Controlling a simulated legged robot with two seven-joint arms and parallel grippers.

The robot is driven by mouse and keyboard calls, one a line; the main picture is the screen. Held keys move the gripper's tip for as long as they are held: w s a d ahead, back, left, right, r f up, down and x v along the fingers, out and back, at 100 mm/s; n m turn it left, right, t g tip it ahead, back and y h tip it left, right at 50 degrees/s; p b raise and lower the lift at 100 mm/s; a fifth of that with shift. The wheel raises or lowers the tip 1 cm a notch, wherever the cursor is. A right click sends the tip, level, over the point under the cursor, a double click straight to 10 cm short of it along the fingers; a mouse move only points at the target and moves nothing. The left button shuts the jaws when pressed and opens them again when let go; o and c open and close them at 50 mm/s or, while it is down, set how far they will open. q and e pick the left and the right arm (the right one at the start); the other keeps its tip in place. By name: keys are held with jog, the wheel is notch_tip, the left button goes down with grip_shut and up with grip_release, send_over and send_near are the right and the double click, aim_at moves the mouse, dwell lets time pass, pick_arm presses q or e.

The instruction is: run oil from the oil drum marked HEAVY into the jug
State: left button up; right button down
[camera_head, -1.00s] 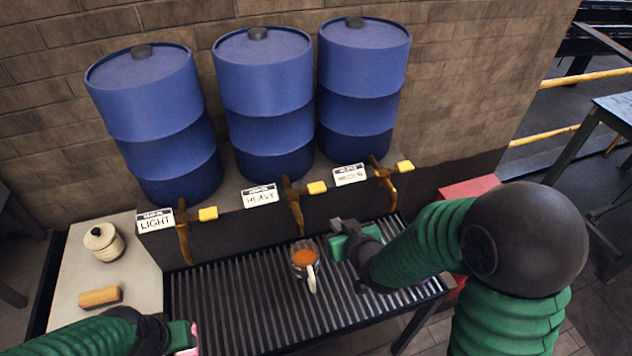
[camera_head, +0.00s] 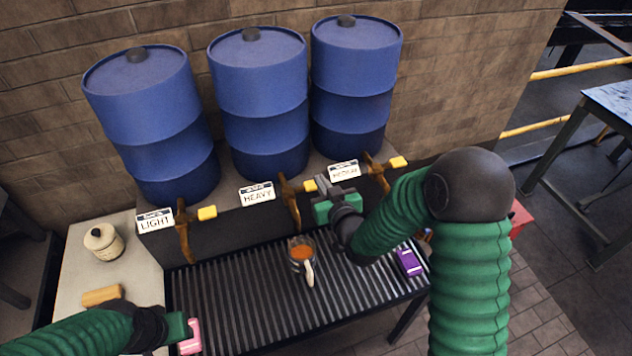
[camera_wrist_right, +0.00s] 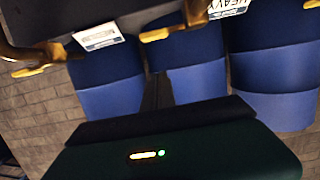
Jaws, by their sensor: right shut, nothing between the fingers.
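The blue oil drum marked HEAVY (camera_head: 258,80) is the middle one of three. Its label (camera_head: 257,195) hangs beside a brass tap (camera_head: 291,205) with a yellow lever (camera_head: 310,186). The jug (camera_head: 302,262) stands on the grating under that tap, with orange-brown contents and a pale handle toward the front. My right gripper (camera_head: 332,188) is shut and empty, just right of the lever and partly overlapping it in the head view. In the wrist view the lever (camera_wrist_right: 165,34) shows beyond the fingers (camera_wrist_right: 158,90); contact is unclear. My left gripper (camera_head: 185,328) is at lower left, its jaws unclear.
Drums marked LIGHT (camera_head: 150,100) and MEDIUM (camera_head: 357,65) flank it, with their own taps. A purple object (camera_head: 409,262) lies on the grating (camera_head: 240,290); a pink one (camera_head: 190,338) is by my left gripper. A cream pot (camera_head: 103,241) stands on the left counter.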

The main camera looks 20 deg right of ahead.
aim_at(308, 187)
jog(key=w+f+p, duration=0.1)
jog(key=w+f, duration=0.3)
jog(key=f, duration=0.1)
jog(key=shift+w+p, duration=0.15)
jog(key=shift+p, duration=0.15)
jog(key=shift+f, duration=0.1)
jog(key=f+m+b, duration=0.1)
jog(key=b, duration=0.1)
jog(key=f+m+y+b, duration=0.1)
jog(key=m+b, duration=0.1)
jog(key=shift+d+f, duration=0.2)
jog(key=shift+d, duration=0.2)
dwell(4.5)
